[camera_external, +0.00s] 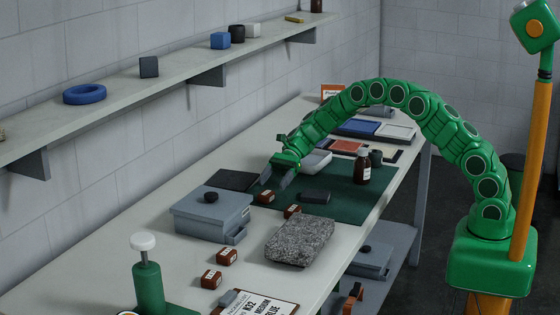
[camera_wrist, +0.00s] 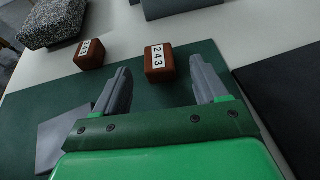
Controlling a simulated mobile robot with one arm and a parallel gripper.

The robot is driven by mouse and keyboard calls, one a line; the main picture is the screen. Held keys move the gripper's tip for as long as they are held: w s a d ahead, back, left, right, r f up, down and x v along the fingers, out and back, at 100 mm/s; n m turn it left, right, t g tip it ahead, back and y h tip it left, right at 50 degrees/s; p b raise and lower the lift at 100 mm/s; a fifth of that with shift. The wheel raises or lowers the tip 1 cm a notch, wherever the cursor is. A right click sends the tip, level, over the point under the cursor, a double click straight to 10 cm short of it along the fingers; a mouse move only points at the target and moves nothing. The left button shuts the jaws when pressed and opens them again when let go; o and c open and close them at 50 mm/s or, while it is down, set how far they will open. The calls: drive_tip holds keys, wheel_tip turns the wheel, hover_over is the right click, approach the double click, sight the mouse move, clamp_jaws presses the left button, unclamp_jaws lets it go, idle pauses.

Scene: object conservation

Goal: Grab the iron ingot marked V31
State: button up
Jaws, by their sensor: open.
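Several small reddish-brown ingots with white number labels are in view. One ingot (camera_external: 265,197) lies at the green mat's edge just in front of my gripper (camera_external: 277,179). In the wrist view this ingot (camera_wrist: 159,66) shows a label like 243, ahead of and between my open, empty fingers. A second ingot (camera_external: 291,211) lies close by; in the wrist view it (camera_wrist: 91,54) is at the left, its label hard to read. Two more ingots, one farther back (camera_external: 227,256) and one nearer the camera (camera_external: 212,280), lie on the bare bench. I cannot make out V31 on any.
A grey lidded box (camera_external: 213,215) and a rough grey stone (camera_external: 300,240) flank the ingots. A dark plate (camera_external: 237,180), a dark block (camera_external: 315,196) and a brown bottle (camera_external: 363,167) are near my gripper. A wall shelf (camera_external: 200,70) runs above the bench.

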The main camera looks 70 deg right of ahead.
sight(268, 192)
drive_tip(key=shift+f+x, duration=0.2)
drive_tip(key=shift+x, duration=3)
drive_tip(key=shift+s+d, duration=0.1)
drive_tip(key=shift+s, duration=0.05)
clamp_jaws()
